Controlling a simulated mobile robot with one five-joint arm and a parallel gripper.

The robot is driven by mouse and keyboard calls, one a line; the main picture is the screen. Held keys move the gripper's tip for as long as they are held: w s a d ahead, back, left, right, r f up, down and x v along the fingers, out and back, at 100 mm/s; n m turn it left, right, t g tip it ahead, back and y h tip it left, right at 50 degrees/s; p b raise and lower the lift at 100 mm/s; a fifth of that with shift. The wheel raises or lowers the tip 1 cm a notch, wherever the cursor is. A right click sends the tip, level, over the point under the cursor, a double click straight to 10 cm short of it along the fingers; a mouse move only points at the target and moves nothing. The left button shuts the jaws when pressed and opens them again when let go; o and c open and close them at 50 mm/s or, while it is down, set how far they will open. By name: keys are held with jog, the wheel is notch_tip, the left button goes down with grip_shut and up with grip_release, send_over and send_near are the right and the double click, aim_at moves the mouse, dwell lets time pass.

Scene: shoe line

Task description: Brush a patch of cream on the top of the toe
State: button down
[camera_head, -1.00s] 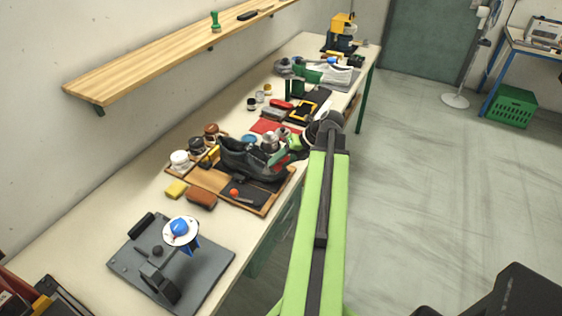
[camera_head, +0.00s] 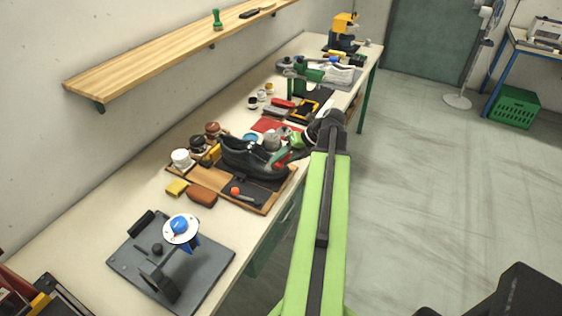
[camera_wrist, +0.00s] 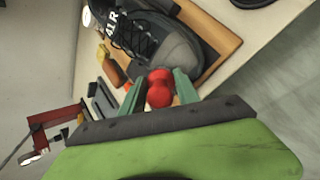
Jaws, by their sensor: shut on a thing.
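The black lace-up shoe (camera_head: 248,157) lies on the wooden board (camera_head: 214,182), its toe toward my gripper. In the wrist view the shoe (camera_wrist: 132,32) shows its laces and a smooth grey-black toe (camera_wrist: 178,52) just beyond my fingers. My gripper (camera_wrist: 158,90) is shut on a red, rounded tool handle (camera_wrist: 159,87), held between two green fingers. In the head view my gripper (camera_head: 281,158) is beside the toe end. The tool's working end is hidden, so I cannot tell whether it touches the toe. I cannot make out a cream patch.
Jars (camera_head: 181,159), a yellow sponge (camera_head: 177,188) and a brown block (camera_head: 202,198) stand left of and in front of the shoe. A grey plate with a blue-topped fixture (camera_head: 180,227) is nearer. A green-and-grey machine (camera_head: 318,73) stands farther along the bench.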

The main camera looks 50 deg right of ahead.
jog(key=w+d, duration=0.2)
jog(key=d, duration=0.5)
dwell(0.7)
jog(key=shift+f, duration=0.1)
jog(key=shift+s+a, duration=0.25)
jog(key=shift+a, duration=0.7)
jog(key=shift+s+a, duration=0.3)
jog(key=shift+a, duration=0.65)
jog(key=shift+s+a, duration=0.25)
jog(key=shift+a, duration=0.7)
jog(key=shift+a, duration=0.1)
jog(key=shift+s+a, duration=0.2)
jog(key=shift+a, duration=0.45)
jog(key=shift+s+a, duration=0.2)
jog(key=shift+a, duration=0.45)
jog(key=shift+w, duration=0.25)
jog(key=shift+w+d+r, duration=0.15)
jog(key=shift+d, duration=0.6)
jog(key=shift+w+d+r, duration=0.1)
jog(key=shift+w+d, duration=0.05)
jog(key=shift+d, duration=0.6)
